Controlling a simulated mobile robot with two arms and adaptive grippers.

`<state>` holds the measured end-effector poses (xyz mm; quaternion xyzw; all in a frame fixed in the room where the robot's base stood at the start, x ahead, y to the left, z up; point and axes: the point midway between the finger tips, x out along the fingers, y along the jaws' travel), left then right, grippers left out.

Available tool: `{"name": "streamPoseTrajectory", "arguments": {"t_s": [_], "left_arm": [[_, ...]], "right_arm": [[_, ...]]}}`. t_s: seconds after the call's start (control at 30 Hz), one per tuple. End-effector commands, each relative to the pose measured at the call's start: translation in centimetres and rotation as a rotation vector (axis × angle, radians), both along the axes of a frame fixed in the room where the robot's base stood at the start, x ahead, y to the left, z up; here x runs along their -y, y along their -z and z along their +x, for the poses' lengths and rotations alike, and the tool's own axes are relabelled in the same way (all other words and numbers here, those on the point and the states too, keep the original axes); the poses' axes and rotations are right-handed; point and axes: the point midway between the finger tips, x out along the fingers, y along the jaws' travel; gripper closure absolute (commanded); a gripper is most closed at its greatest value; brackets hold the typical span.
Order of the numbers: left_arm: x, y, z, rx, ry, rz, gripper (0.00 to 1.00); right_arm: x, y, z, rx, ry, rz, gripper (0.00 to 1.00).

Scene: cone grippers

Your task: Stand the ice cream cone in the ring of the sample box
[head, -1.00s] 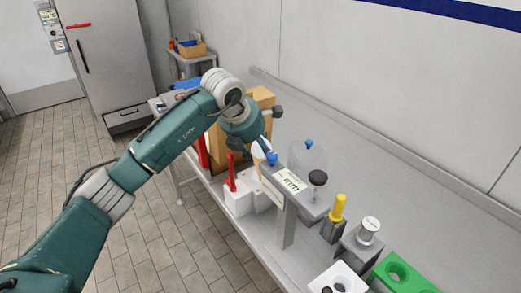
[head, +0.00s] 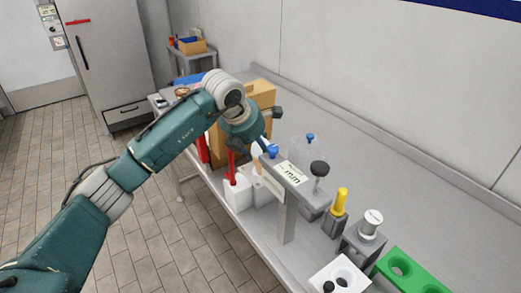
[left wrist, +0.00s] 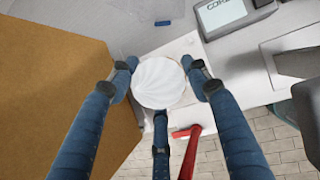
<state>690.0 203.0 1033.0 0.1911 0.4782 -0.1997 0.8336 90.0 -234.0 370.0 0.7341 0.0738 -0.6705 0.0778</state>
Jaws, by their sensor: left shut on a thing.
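The ice cream cone (left wrist: 158,83) shows in the left wrist view as a white swirled top, seen from above. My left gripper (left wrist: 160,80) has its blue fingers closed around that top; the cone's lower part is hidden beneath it. In the head view my left gripper (head: 262,148) is over the bench, beside the cardboard box, and a small pale part of the cone (head: 257,152) shows under the hand. I cannot clearly tell which thing is the sample box, and no ring is clearly visible under the cone. My right gripper is not in view.
A white block with a red lever (head: 238,194) stands close below the hand. A grey stand with a display (head: 293,176) is just right of it. A cardboard box (head: 262,92) stands behind. A yellow-handled tool (head: 340,201) and a green holed block (head: 402,270) are nearer.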

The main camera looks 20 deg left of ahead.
Motion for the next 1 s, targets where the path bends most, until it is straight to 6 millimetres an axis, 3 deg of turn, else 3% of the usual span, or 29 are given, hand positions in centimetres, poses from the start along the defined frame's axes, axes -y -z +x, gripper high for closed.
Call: {"name": "streamPoseTrajectory", "arguments": {"t_s": [0.8,0.83,0.9,1.0], "left_arm": [[-0.1,1.3,0.0,0.001,0.0,-0.001,0.67],[-0.1,1.3,0.0,0.001,0.0,-0.001,0.46],[-0.1,1.3,0.0,0.001,0.0,-0.001,0.32],[-0.1,1.3,0.0,0.0,-0.001,0.0,0.3]], "right_arm": [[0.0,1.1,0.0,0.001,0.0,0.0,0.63],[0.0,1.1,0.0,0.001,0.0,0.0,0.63],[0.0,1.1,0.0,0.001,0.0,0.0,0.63],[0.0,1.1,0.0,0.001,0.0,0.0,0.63]]}}
